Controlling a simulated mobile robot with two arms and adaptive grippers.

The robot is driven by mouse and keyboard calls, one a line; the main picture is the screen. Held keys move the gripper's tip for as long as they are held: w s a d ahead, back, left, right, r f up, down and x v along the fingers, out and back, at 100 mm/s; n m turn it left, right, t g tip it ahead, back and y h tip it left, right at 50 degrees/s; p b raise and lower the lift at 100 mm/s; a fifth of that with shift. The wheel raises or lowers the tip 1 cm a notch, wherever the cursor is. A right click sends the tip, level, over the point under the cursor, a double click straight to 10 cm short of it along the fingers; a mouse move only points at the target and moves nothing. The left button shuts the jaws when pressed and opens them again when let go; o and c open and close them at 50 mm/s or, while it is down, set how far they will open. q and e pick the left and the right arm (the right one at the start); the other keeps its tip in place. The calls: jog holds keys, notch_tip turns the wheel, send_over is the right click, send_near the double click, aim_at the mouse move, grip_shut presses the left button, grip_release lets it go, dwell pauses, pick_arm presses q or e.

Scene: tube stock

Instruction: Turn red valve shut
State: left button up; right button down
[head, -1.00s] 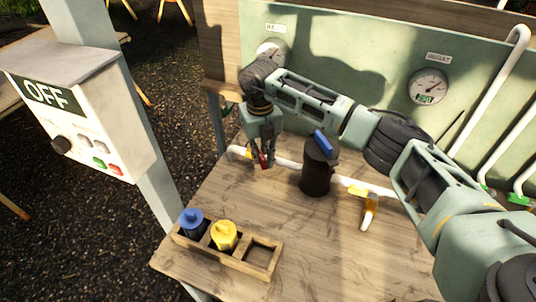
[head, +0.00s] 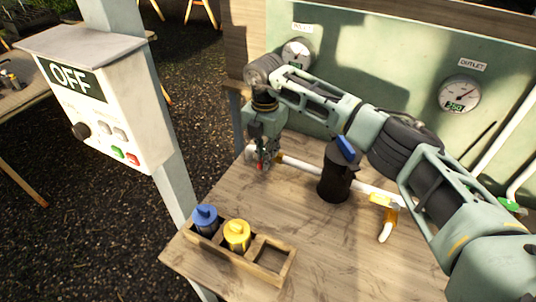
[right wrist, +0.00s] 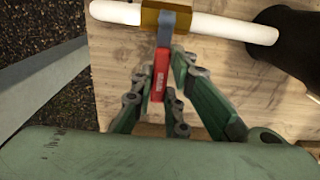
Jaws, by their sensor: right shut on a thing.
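The red valve handle (right wrist: 162,72) sticks out from a brass valve body (right wrist: 165,17) on the white pipe (right wrist: 222,25). In the right wrist view the handle lies crosswise to the pipe. My right gripper (right wrist: 163,88) is shut on the red handle, with fingers on both sides of it. In the head view my right gripper (head: 264,160) is low over the bench at the pipe's left end, and its fingers hide much of the valve. My left gripper is not in view.
A dark filter housing with a blue handle (head: 334,178) stands right of the valve. A yellow-handled valve (head: 387,214) is farther right. A wooden rack (head: 247,265) with blue and yellow cartridges is at the front. A control box reading OFF (head: 112,115) stands left.

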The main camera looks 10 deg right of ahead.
dwell(0.5)
jog(key=c, duration=1.7)
grip_release()
jog(key=shift+a, duration=0.1)
notch_tip(320, 180, up, 12)
